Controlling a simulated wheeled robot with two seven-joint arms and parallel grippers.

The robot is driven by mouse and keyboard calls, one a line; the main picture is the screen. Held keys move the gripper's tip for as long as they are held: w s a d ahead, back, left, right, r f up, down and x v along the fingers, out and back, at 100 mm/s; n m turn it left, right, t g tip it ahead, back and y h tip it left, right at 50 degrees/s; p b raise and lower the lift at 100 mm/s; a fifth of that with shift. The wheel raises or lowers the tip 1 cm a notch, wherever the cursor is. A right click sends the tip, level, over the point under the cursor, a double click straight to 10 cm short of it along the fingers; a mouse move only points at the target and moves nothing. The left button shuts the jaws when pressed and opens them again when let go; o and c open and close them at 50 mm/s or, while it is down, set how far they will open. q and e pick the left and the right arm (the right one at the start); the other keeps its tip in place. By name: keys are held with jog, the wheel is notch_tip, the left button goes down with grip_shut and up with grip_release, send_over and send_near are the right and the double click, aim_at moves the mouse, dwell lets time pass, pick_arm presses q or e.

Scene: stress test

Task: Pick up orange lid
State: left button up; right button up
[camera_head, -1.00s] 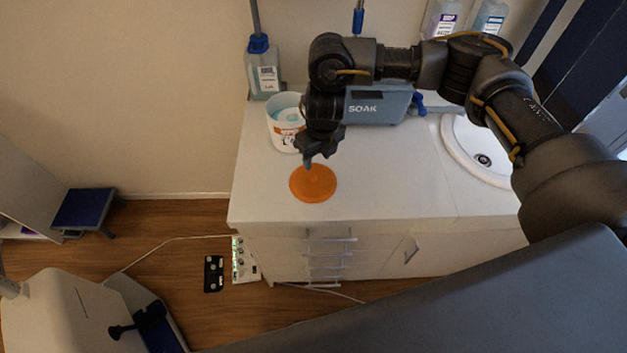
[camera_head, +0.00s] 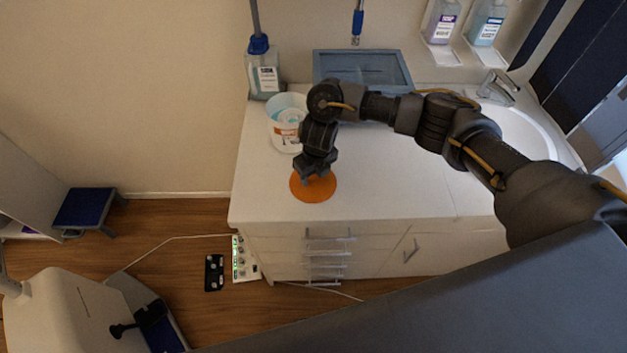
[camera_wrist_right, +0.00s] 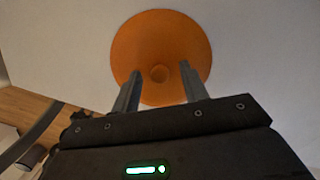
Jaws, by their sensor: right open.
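The orange lid (camera_head: 313,189) is a flat round disc lying on the white counter (camera_head: 390,185) near its front left part. Whether the fingertips touch the lid I cannot tell. My left gripper is not in view.
A white tub (camera_head: 284,138) stands just behind the lid, close to my right wrist. A bottle with a blue cap (camera_head: 265,75) and a blue-grey box (camera_head: 325,68) are at the back. A sink (camera_head: 535,135) is at the right. The counter right of the lid is clear.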

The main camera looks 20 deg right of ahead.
aim_at(314, 177)
grip_shut()
jog(key=shift+r, duration=0.15)
jog(key=shift+r, duration=0.25)
notch_tip(314, 177, up, 3)
jog(key=shift+f, duration=0.15)
jog(key=s+a+r+b, duration=0.2)
jog(key=s+a+r, duration=0.3)
jog(key=s+r, duration=0.4)
jog(key=s, duration=0.4)
jog(key=shift+r, duration=0.25)
